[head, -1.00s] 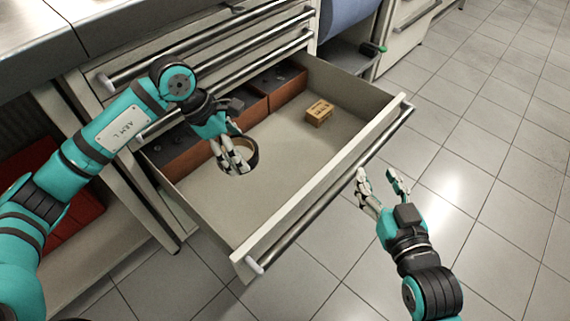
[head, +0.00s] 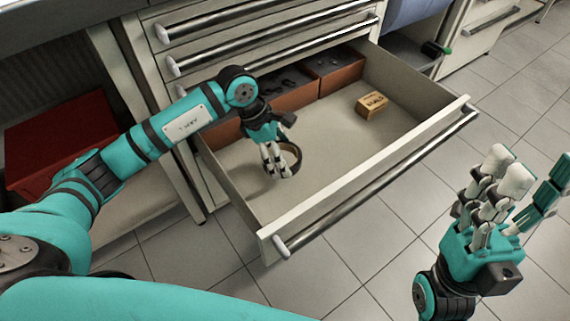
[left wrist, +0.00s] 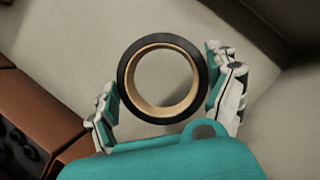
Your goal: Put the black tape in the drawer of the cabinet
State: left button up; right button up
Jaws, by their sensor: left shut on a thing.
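The black tape (head: 294,153) is a black ring with a tan inner core. It is inside the open drawer (head: 367,172) of the cabinet (head: 215,32), low over or on the drawer floor; I cannot tell whether it touches. My left gripper (head: 277,173) reaches down into the drawer and is shut on the tape. In the left wrist view the tape (left wrist: 123,85) sits between the fingers, one on each side of the ring. My right gripper (head: 520,190) is open and empty, in front of the drawer at the lower right.
A small tan box (head: 371,105) lies toward the drawer's right side. Brown bins (head: 340,75) with dark parts line the drawer's back. A red box (head: 60,140) sits on the shelf at left. The drawer floor's middle and front are clear.

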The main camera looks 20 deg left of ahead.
pick_arm(q)
notch_tip(320, 180, down, 5)
jog(key=shift+f+b, duration=0.1)
jog(key=shift+b, duration=0.85)
jog(key=o, duration=0.9)
jog(key=shift+o, duration=0.2)
